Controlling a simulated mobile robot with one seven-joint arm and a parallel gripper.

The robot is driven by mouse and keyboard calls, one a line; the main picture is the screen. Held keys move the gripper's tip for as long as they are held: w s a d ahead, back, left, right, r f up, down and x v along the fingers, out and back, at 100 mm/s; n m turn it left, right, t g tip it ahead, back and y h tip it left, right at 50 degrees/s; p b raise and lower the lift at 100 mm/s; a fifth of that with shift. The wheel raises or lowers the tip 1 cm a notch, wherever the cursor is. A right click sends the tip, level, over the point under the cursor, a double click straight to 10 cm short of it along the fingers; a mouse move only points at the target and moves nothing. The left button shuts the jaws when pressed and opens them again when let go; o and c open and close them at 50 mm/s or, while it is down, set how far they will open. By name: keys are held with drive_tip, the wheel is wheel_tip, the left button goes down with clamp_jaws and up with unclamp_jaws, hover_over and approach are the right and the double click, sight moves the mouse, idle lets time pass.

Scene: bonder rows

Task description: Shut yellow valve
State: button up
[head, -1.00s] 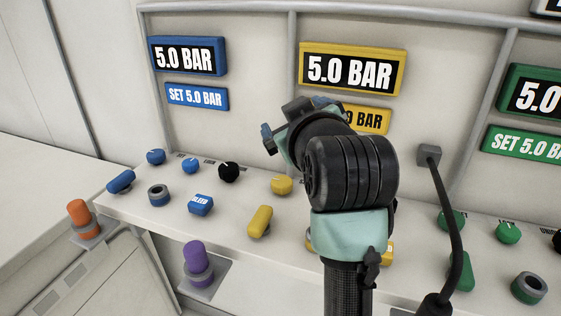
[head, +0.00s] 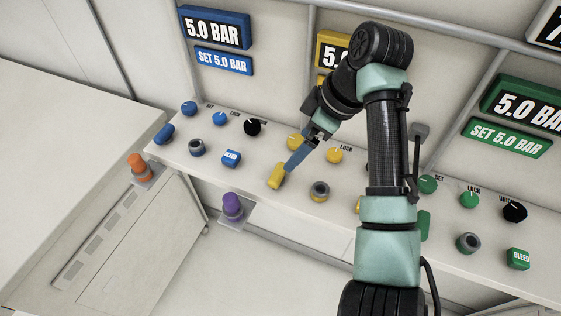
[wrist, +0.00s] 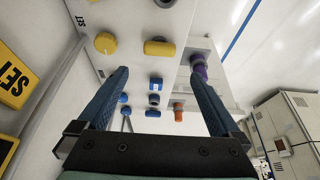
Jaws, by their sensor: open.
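The yellow valve is a bar-shaped handle (head: 276,176) near the front of the sloping panel, below the yellow display. It also shows in the wrist view, as a yellow bar (wrist: 160,48) at the top, lying across the space ahead of the fingers. My gripper (head: 293,165) is open, its blue fingers pointing down toward the handle from the upper right. In the wrist view my gripper (wrist: 160,72) has both fingers wide apart with nothing between them. Whether a finger touches the handle cannot be told.
A purple fitting (head: 232,207) is below the panel edge. Green controls lie right of my arm.

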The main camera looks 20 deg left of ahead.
sight(278, 172)
drive_tip(key=p+x, duration=0.1)
drive_tip(key=x, duration=1)
drive_tip(key=shift+a+f, duration=0.15)
drive_tip(key=shift+f, duration=0.05)
drive_tip(key=shift+c, duration=0.2)
drive_tip(key=c, duration=1.1)
